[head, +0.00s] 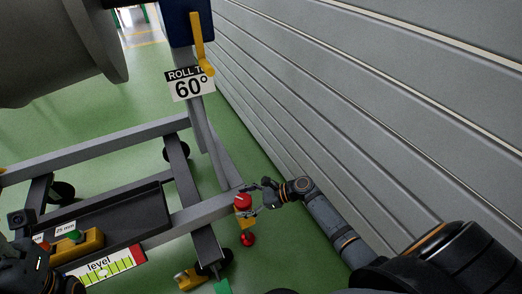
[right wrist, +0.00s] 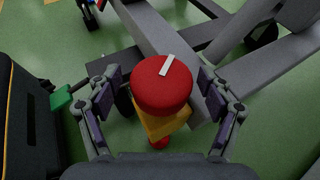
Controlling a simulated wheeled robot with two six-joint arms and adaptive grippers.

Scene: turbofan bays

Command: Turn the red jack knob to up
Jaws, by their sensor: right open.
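The red jack knob (head: 243,201) sits on a yellow body (head: 246,219) at the end of the grey stand's beam. In the right wrist view the knob (right wrist: 161,86) is a round red cap with a white bar mark slanting toward the upper right. My right gripper (head: 262,194) reaches in from the right, close to the knob. In the right wrist view its two fingers (right wrist: 160,98) are open, one on each side of the knob, with gaps visible. Of my left arm only dark links show at the lower left; its fingers are not seen.
A level gauge (head: 103,268) with green and red bands is on the stand's front. A yellow block (head: 79,244) with a green knob stands behind it. A "ROLL TO 60°" sign (head: 190,84) hangs above. A grey slatted wall (head: 340,110) runs close along the right.

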